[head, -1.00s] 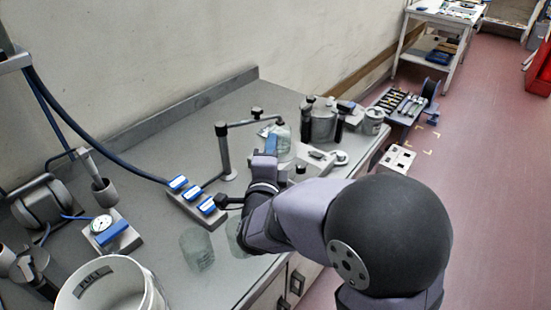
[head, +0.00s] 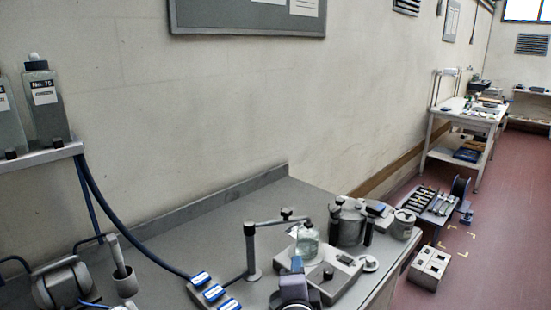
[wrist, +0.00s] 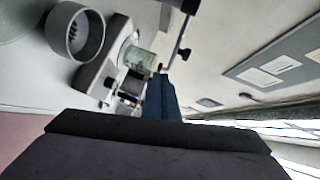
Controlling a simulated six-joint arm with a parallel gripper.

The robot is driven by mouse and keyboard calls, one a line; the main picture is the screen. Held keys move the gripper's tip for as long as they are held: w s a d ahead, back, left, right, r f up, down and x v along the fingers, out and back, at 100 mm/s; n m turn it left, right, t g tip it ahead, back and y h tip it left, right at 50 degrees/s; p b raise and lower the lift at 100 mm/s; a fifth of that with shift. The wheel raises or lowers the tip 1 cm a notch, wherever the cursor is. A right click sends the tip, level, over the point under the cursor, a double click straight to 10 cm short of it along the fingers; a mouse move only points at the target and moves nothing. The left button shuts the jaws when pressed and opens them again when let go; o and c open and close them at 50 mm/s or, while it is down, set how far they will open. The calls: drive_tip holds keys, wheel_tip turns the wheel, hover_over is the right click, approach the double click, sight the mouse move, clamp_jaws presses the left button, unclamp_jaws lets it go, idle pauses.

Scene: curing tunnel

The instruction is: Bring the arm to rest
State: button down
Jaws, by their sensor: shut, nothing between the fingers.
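My gripper (head: 296,266) is at the bottom of the head view, with its blue fingers pointing up in the picture. It is shut and empty. Its fingers appear beside the grey clamp stand (head: 253,255) and in front of the grey box-shaped device (head: 335,278); the exact gap to them cannot be told. In the wrist view the blue fingers (wrist: 160,97) show together, with nothing held. Most of my arm is below the head view's lower edge.
A glass bottle (head: 308,243) stands at the device, with a metal pot (head: 348,222) behind. Blue-topped blocks (head: 210,290) sit left of my gripper. The grey bench (head: 190,240) has a bare strip toward the wall. A noticeboard (head: 247,15) hangs above.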

drive_tip(key=s+f+n+g+y+p, duration=0.1)
drive_tip(key=s+f+n+g, duration=0.1)
drive_tip(key=n, duration=0.1)
drive_tip(key=s+f+n+g+y+p, duration=0.1)
drive_tip(key=s+f+n+g, duration=0.1)
drive_tip(key=f+n+g, duration=0.1)
drive_tip(key=s+f+n+g+y+p, duration=0.1)
drive_tip(key=s+f+n+g, duration=0.1)
drive_tip(key=f+n, duration=0.1)
drive_tip(key=shift+s+d+n+g+p, duration=0.3)
drive_tip(key=shift+s+d+p, duration=0.05)
drive_tip(key=s+d+f+n+g+p, duration=0.1)
drive_tip(key=s+d+n+g, duration=0.2)
drive_tip(key=s, duration=0.5)
drive_tip(key=s+d+f+n+g+h+p, duration=0.1)
drive_tip(key=s+d+n+g, duration=0.3)
drive_tip(key=s, duration=0.5)
drive_tip(key=shift+s+d+f+g+h+p, duration=0.3)
drive_tip(key=shift+d+g+p, duration=0.2)
drive_tip(key=shift+d+g, duration=0.25)
